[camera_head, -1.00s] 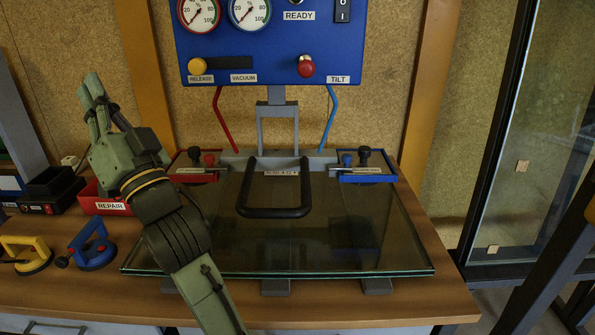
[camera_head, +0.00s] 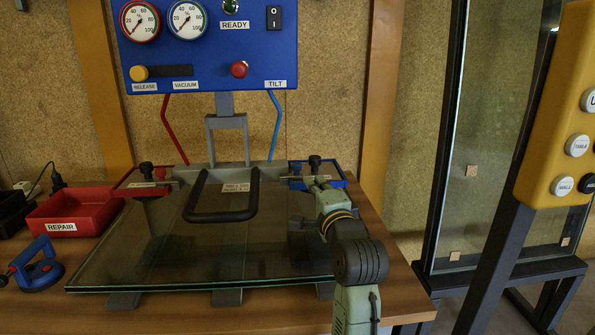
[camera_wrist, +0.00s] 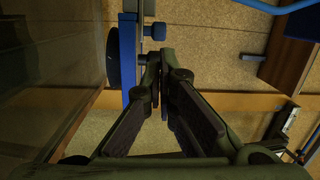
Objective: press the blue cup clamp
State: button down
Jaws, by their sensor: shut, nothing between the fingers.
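The blue clamp (camera_head: 337,183) sits at the back right corner of the glass pane (camera_head: 150,250), with a black knob (camera_head: 315,162) on top. My gripper (camera_head: 316,182) is at this clamp, just in front of it, and hides part of it. In the wrist view my gripper (camera_wrist: 160,58) has its fingertips together and empty. There a blue bar (camera_wrist: 128,48) with a small blue knob (camera_wrist: 155,31) and a dark round disc lies right by the fingertips. I cannot tell whether they touch.
A matching red clamp (camera_head: 147,172) is at the pane's back left. A black handle (camera_head: 222,215) lies over the pane. Behind stands a blue panel (camera_head: 210,50) with gauges. A red REPAIR bin (camera_head: 75,210) and blue suction lifter (camera_head: 38,272) are at left. A yellow button box (camera_head: 555,120) stands right.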

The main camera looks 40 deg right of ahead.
jog(key=shift+s+d+f+m, duration=0.3)
jog(key=shift+s+d, duration=0.15)
jog(key=shift+d, duration=0.2)
jog(key=p+x, duration=0.2)
jog(key=x, duration=0.8)
jog(key=shift+p, duration=0.3)
jog(key=shift+s+f, duration=0.1)
jog(key=shift+s+a, duration=0.1)
